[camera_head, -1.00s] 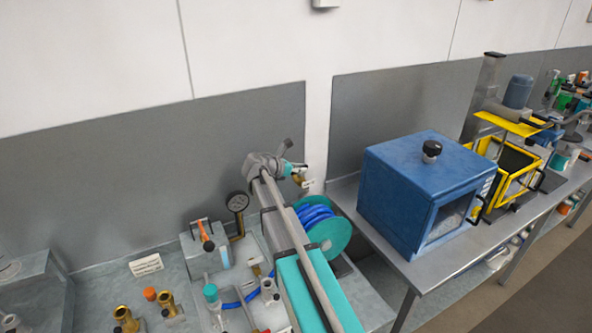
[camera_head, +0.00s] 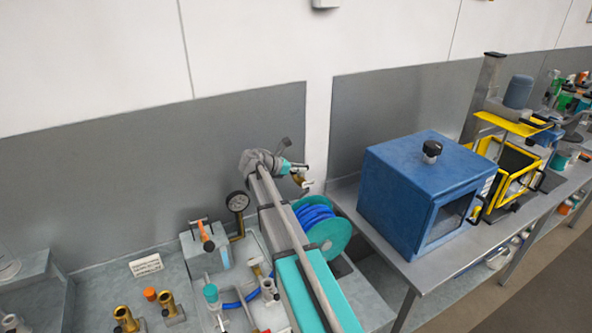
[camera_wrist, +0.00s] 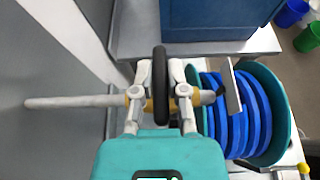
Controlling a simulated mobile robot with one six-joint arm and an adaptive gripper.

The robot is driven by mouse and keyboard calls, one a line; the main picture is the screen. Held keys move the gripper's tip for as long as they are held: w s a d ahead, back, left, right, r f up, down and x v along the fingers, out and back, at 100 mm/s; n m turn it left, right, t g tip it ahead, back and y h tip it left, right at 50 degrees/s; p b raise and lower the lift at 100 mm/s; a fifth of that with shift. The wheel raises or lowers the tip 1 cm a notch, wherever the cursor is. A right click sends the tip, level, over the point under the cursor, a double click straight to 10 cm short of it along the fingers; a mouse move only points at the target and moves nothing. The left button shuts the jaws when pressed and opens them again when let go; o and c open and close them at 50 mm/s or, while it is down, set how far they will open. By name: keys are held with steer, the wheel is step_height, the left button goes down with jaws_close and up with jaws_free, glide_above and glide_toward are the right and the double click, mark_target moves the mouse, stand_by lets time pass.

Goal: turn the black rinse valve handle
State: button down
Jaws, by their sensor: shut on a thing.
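The black rinse valve handle (camera_wrist: 160,62) stands upright in the middle of the wrist view, between the two light grey fingers of my gripper (camera_wrist: 158,88). My gripper is shut on it. A brass valve part (camera_wrist: 149,103) shows behind the handle, in line with a pale horizontal pipe (camera_wrist: 70,102) reaching left. In the head view my gripper (camera_head: 300,170) is at the far end of my arm, near the wall edge. The handle is too small and covered there to make out clearly.
A hose reel (camera_head: 328,236) with blue hose is just right of my arm. A blue box (camera_head: 405,190) stands on the bench further right. The grey wall panel (camera_head: 150,180) is close behind.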

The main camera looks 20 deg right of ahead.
steer(key=c, duration=0.7)
jaws_free()
steer(key=shift+o, duration=0.2)
